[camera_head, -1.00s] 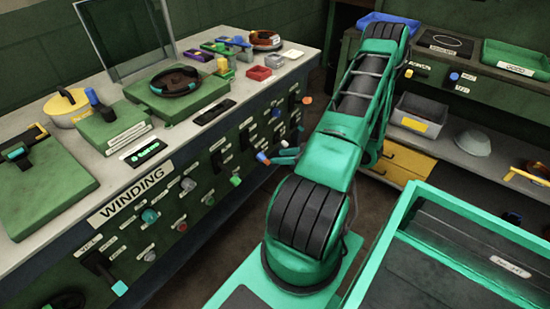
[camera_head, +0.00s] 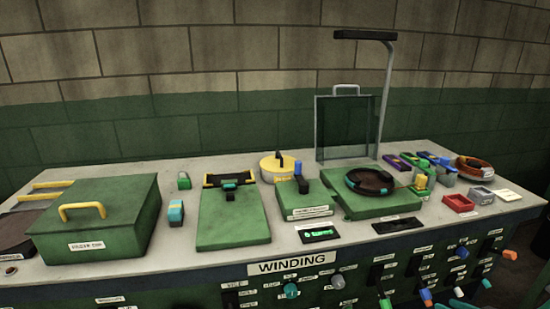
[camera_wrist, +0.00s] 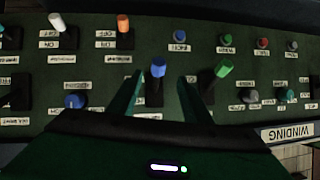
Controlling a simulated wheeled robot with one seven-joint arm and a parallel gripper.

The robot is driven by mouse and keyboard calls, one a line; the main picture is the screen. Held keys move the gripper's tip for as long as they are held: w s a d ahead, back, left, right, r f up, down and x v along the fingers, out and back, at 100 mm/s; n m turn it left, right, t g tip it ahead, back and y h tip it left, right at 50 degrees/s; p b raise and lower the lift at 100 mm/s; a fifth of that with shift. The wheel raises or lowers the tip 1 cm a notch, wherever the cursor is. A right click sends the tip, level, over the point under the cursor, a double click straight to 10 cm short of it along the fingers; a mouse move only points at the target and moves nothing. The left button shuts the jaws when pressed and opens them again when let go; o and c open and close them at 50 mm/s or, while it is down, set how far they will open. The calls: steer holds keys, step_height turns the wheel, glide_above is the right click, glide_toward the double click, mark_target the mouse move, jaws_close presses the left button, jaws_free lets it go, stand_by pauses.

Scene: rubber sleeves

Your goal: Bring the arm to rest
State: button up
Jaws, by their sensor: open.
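My gripper (camera_wrist: 162,88) is open in the wrist view, its two teal fingers apart with nothing held between them. It faces the green front panel (camera_wrist: 220,75) of the winding bench, which appears upside down there. A blue-capped lever (camera_wrist: 158,68) shows between the fingers, and a green-capped lever (camera_wrist: 224,68) shows right of them. I cannot tell whether the fingers touch either. In the head view most of my arm is out of the picture.
A lamp post (camera_head: 386,90) rises behind. Several coloured knobs jut from the panel below the WINDING label (camera_head: 292,264).

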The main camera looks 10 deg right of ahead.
steer(key=a+r+n+g+y, duration=0.1)
steer(key=a+r+g+y, duration=0.1)
steer(key=a+r+g, duration=0.95)
steer(key=s+a+r+m+h, duration=0.2)
steer(key=s+a+r+m, duration=0.2)
steer(key=s+r, duration=0.3)
steer(key=s+a+r+m+h, duration=0.2)
steer(key=s+a+r, duration=0.5)
steer(key=r, duration=0.6)
steer(key=shift+s+a+r+m, duration=0.2)
steer(key=shift+s+m, duration=0.05)
steer(key=shift+m, duration=0.65)
steer(key=shift+g, duration=0.25)
steer(key=shift+w+f, duration=0.25)
steer(key=shift+w, duration=0.4)
